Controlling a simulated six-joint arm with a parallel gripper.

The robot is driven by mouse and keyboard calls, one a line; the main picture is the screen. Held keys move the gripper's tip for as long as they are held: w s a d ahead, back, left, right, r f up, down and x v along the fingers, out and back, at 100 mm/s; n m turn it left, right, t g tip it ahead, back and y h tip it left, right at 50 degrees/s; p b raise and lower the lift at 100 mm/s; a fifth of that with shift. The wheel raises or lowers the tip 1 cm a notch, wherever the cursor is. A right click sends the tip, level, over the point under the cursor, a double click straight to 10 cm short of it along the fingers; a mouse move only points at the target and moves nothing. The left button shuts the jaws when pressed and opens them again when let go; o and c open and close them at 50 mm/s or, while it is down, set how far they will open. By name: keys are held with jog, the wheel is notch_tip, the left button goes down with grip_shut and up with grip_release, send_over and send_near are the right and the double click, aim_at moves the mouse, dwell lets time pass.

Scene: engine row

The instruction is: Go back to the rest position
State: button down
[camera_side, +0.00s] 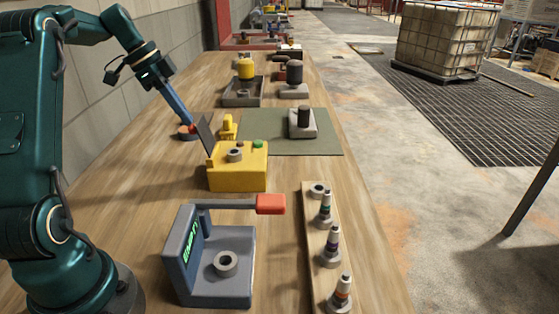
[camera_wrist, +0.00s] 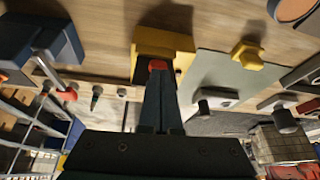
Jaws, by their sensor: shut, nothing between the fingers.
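My gripper (camera_side: 187,121) is at the left of the table in the side view, its long blue fingers slanting down and together. Their tips are at or just above a dark round base with a red top (camera_side: 187,132); I cannot tell whether they touch it. In the wrist view the gripper (camera_wrist: 157,74) shows as closed dark fingers, with red at the tips and nothing visible held. A yellow box (camera_side: 238,176) with a raised dark panel (camera_side: 206,135) and a grey ring on top stands right of and nearer than the tips. It also shows in the wrist view (camera_wrist: 180,42).
A grey stand with a red-ended lever (camera_side: 271,204) and a strip of several pegs (camera_side: 312,232) are in front. A green mat (camera_side: 270,146) bears a grey block with a dark cylinder (camera_side: 303,117). A yellow piece (camera_side: 228,127) is near the tips. A dark tray (camera_side: 243,99) stands behind.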

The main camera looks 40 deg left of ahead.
jog(key=shift+v, duration=2.35)
jog(key=w+d+r+m, duration=0.1)
jog(key=d+r+m, duration=0.15)
jog(key=d, duration=0.25)
jog(key=d+r+m, duration=0.1)
jog(key=d+r, duration=0.2)
jog(key=d, duration=0.3)
jog(key=s+d+y, duration=0.1)
jog(key=s+d, duration=0.2)
jog(key=d, duration=0.6)
jog(key=s+d+f+n, duration=0.2)
jog(key=s, duration=0.1)
jog(key=s+d+f+n+t, duration=0.1)
jog(key=s+d+f+n, duration=0.1)
jog(key=s, duration=0.1)
jog(key=s+d+f+n+y, duration=0.1)
jog(key=s+f+n, duration=0.1)
jog(key=s, duration=0.2)
jog(key=shift+d, duration=0.4)
jog(key=f+n, duration=0.1)
jog(key=s+f+n, duration=0.1)
jog(key=f+n, duration=0.1)
jog(key=shift+s+a+f+y, duration=0.15)
jog(key=shift+a+y, duration=0.25)
jog(key=shift+a+f+n, duration=0.15)
jog(key=shift+f+n, duration=0.15)
jog(key=shift+n, duration=0.35)
jog(key=shift+w+r+n+t, duration=0.15)
jog(key=shift+w+n+t, duration=0.15)
jog(key=shift+n, duration=0.2)
